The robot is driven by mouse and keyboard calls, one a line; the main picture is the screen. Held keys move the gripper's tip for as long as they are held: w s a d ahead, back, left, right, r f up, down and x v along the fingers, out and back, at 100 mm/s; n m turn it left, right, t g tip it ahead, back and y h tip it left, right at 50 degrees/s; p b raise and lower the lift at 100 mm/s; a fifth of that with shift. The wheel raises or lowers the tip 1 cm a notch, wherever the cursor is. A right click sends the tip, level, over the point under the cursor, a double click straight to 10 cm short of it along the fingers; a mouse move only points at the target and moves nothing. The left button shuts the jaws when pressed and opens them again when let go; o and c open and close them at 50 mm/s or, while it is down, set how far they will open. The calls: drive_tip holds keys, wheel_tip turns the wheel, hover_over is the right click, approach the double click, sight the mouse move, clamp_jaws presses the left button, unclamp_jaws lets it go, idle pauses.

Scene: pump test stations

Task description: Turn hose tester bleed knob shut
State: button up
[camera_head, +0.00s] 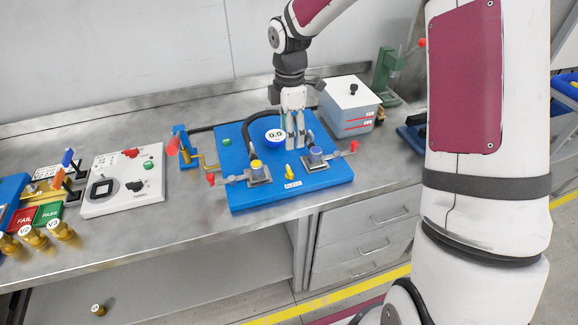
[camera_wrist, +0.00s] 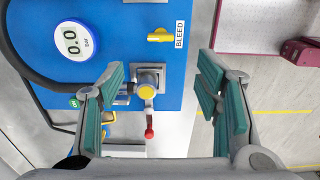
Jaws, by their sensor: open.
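The yellow bleed knob (camera_head: 289,171) sits near the front edge of the blue tester board (camera_head: 330,178), beside a BLEED label (camera_head: 293,184). In the wrist view the bleed knob (camera_wrist: 160,36) shows near the top, its bar lying roughly across the picture, with the label (camera_wrist: 179,33) to its right. My gripper (camera_head: 296,147) points down over the board, behind the knob in the head view. In the wrist view my gripper (camera_wrist: 162,82) is open, its teal pads wide apart and nothing held. The knob lies beyond the fingertips, apparently untouched.
A valve with a yellow cap (camera_head: 256,164) and red-tipped lever stands left of the knob; a blue-capped valve (camera_head: 316,151) stands right. A round gauge (camera_head: 275,135) reads 0.0. A black hose (camera_head: 248,136) loops beside it. A grey box (camera_head: 348,108) stands behind.

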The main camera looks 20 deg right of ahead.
sight(289, 169)
wheel_tip(289, 169, down, 13)
drive_tip(key=shift+f+p, duration=0.15)
drive_tip(key=shift+p, duration=0.45)
drive_tip(key=c, duration=1.2)
